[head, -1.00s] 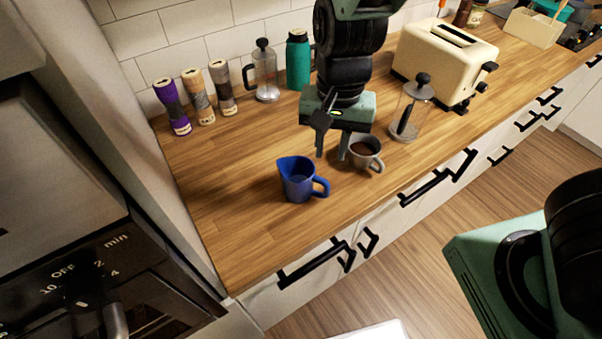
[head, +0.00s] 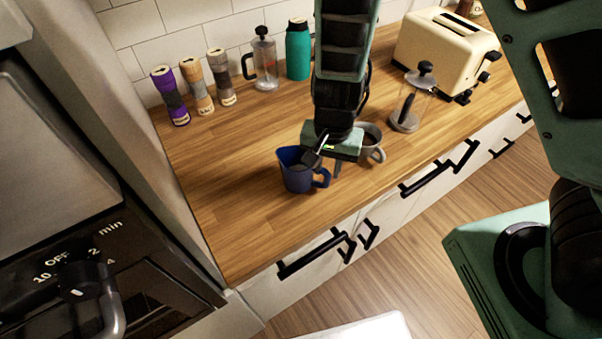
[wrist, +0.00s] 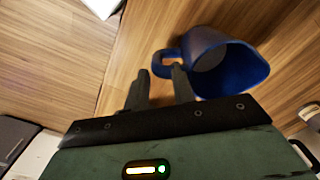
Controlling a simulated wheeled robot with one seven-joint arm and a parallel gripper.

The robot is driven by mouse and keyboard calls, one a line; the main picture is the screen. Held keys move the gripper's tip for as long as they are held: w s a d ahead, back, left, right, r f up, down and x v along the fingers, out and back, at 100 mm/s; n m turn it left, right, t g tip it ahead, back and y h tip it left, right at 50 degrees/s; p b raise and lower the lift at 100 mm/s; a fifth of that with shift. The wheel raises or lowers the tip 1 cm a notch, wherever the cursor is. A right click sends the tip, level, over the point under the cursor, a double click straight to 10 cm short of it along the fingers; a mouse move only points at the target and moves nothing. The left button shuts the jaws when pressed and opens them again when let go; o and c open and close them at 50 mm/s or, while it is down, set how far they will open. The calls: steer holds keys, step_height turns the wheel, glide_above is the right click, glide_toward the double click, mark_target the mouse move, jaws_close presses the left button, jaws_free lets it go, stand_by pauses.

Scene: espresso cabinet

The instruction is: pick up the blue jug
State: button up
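The blue jug (head: 297,178) stands upright on the wooden counter, its handle toward the right in the head view. In the wrist view the jug (wrist: 232,72) is at the upper right, its mouth facing the camera and its handle toward the left. My gripper (wrist: 160,71) is open, with its two fingers apart and the tips close to the handle. The right finger overlaps the handle loop and the left finger lies outside it; I cannot tell whether either touches. In the head view my gripper (head: 326,166) partly covers the jug's upper right side.
A grey mug (head: 371,143) with dark contents stands close behind my gripper. A glass press (head: 408,105) and a cream toaster (head: 440,50) are farther right. Grinders (head: 195,85), another press (head: 264,65) and a green bottle (head: 298,50) line the wall. The counter's left part is clear.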

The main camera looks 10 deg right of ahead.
mark_target(327, 181)
steer(key=f, duration=0.3)
steer(key=f+b, duration=0.1)
steer(key=f, duration=0.1)
steer(key=shift+s+f, duration=0.1)
steer(key=shift+s, duration=0.2)
jaws_close()
steer(key=shift+r, duration=0.2)
